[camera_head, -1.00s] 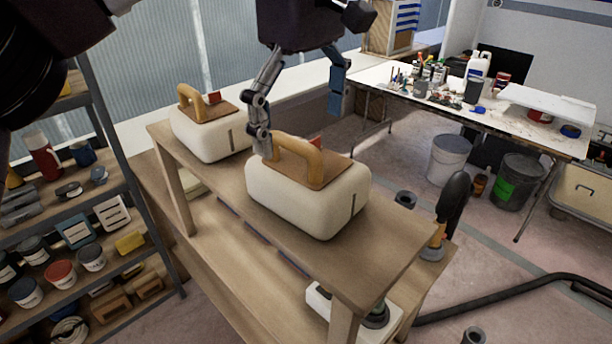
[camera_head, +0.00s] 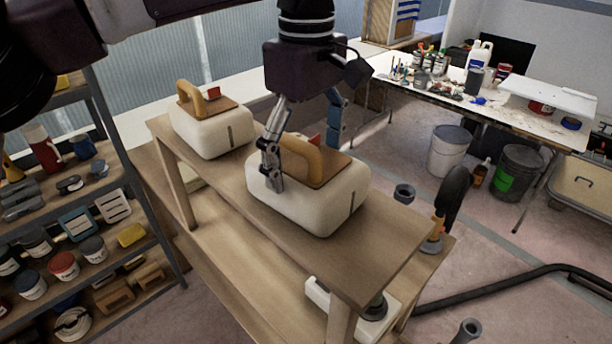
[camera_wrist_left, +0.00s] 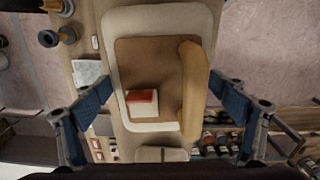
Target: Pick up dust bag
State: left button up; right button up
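The nearer dust bag (camera_head: 300,205) is a cream, rounded block with a tan top plate, an arched tan handle and a small red tab. It stands upright on the wooden bench. A second, similar bag (camera_head: 212,135) stands behind it to the left. My left gripper (camera_head: 305,150) is open above the nearer bag, one finger in front of the handle and the other beyond it. In the left wrist view the open left gripper (camera_wrist_left: 163,105) has its fingers either side of the bag (camera_wrist_left: 205,30), apart from the handle (camera_wrist_left: 193,95). My right gripper is not in view.
The wooden bench (camera_head: 365,260) has a lower shelf. A shelf rack (camera_head: 105,200) with cans stands at left. A cluttered table (camera_head: 430,88), a white bucket (camera_head: 448,150) and a dark bin (camera_head: 515,172) are at back right. A black hose (camera_head: 530,285) lies on the floor.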

pick_arm(q)
jog(key=shift+c, duration=1.1)
jog(key=shift+r, duration=0.1)
